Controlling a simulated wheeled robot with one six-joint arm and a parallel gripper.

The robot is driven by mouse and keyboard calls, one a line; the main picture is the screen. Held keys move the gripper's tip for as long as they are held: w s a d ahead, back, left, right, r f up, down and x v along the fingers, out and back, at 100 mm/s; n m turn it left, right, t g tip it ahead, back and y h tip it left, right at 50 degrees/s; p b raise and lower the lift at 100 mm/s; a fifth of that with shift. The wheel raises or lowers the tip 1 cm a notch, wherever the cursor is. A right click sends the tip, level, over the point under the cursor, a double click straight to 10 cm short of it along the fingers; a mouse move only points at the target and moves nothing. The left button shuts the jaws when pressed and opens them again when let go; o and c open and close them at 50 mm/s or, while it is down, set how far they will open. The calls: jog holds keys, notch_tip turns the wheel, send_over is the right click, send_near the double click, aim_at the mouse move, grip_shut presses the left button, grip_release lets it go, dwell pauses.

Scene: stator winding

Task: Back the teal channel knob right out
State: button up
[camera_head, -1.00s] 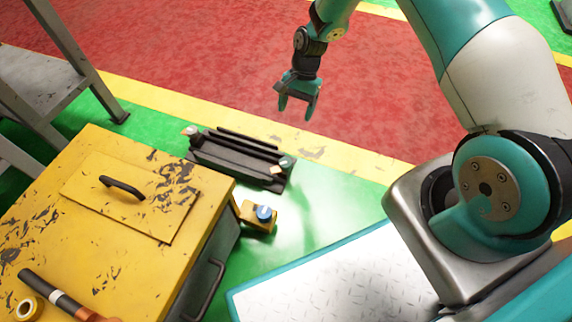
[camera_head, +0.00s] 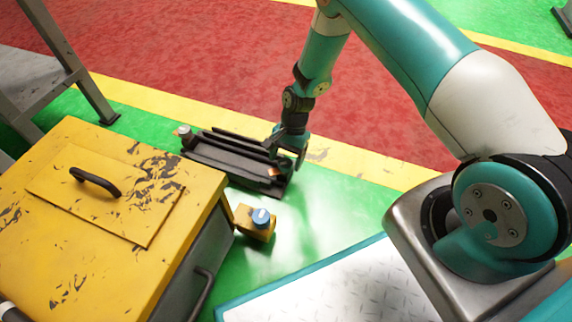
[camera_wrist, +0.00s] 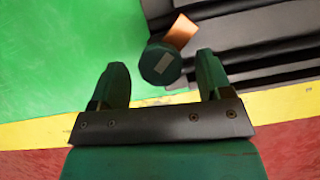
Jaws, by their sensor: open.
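The dark teal knob (camera_wrist: 158,64), with a pale rectangular mark on its face, shows in the wrist view beside a copper-coloured tab (camera_wrist: 181,32). It sits at the end of the black ribbed channel fixture (camera_wrist: 265,50), which lies on the floor in the head view (camera_head: 222,160). My gripper (camera_wrist: 162,72) is open, with one finger to each side of the knob in the picture and a visible gap on both sides. In the head view my gripper (camera_head: 288,152) is over the fixture's right end and hides the knob there.
A grey knob (camera_head: 184,132) stands at the fixture's far left end. A blue knob (camera_head: 261,216) sits on a yellow bracket (camera_head: 246,229) beside the yellow cabinet (camera_head: 60,250). A grey metal frame (camera_head: 85,90) stands at the left. Green floor right of the fixture is clear.

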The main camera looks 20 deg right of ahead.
jog(key=shift+s+a+f, duration=0.1)
jog(key=shift+f, duration=0.2)
jog(key=c, duration=0.9)
jog(key=shift+c, duration=0.2)
